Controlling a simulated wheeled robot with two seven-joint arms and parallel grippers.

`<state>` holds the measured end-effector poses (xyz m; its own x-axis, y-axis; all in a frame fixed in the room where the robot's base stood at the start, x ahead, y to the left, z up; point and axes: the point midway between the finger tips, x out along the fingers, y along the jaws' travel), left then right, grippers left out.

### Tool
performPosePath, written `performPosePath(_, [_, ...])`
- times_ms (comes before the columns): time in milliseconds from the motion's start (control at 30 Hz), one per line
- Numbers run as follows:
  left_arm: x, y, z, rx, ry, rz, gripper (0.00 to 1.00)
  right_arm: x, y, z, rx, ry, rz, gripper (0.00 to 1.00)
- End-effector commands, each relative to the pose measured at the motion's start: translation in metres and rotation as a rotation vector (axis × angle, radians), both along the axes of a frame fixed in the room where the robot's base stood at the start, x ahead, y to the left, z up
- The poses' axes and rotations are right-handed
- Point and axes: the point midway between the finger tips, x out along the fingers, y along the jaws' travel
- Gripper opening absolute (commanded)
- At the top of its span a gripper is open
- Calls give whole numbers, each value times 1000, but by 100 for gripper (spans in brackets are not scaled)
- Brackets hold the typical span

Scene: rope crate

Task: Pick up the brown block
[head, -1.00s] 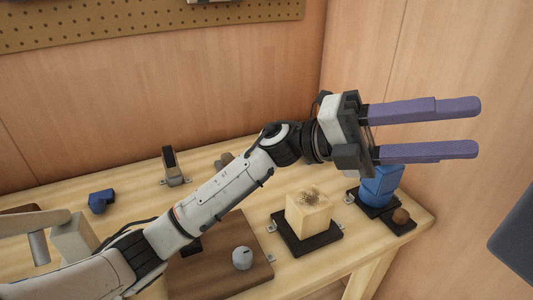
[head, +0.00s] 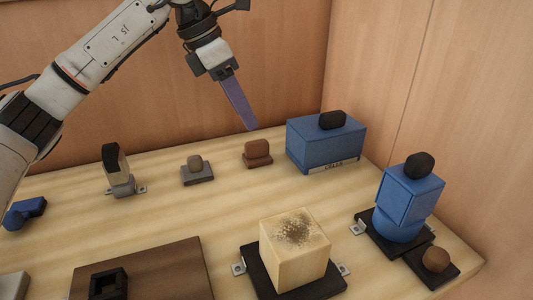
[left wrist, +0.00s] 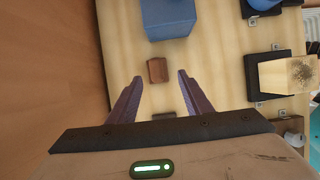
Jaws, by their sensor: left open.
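The brown block (head: 257,153) stands on the table towards the back, left of a blue box. It looks stepped, with a smaller upper part. My left gripper (head: 249,128) is open and points down above it; its purple fingers overlap in the head view. In the left wrist view the brown block (left wrist: 157,70) shows between and beyond the tips of the open left gripper (left wrist: 160,76), with nothing held. The fingers appear apart from the block. My right gripper is in neither view.
A blue box (head: 327,146) with a dark knob stands right of the brown block, and a small grey block (head: 196,171) stands left. A cream cube (head: 294,250) and a blue stacked piece (head: 408,192) are nearer. Bare table lies in front of the brown block.

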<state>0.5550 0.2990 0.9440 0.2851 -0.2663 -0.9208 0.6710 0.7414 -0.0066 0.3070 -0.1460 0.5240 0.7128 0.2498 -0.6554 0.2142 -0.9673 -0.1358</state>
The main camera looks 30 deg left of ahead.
Motion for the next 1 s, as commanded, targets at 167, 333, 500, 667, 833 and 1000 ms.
performPosePath(167, [4, 2, -18, 15, 6, 9, 45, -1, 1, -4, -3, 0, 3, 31])
performPosePath(333, [11, -5, -42, 13, 5, 8, 45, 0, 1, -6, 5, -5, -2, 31])
performPosePath(500, [16, -7, -53, 12, 4, 9, 45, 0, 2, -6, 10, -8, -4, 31])
performPosePath(667, [23, -10, -74, 11, 6, 7, 45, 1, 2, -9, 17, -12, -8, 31])
performPosePath(833, [31, -15, -94, 11, 5, 8, 45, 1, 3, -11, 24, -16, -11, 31])
performPosePath(1000, [32, -16, -95, 11, 2, 8, 45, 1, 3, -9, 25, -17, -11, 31])
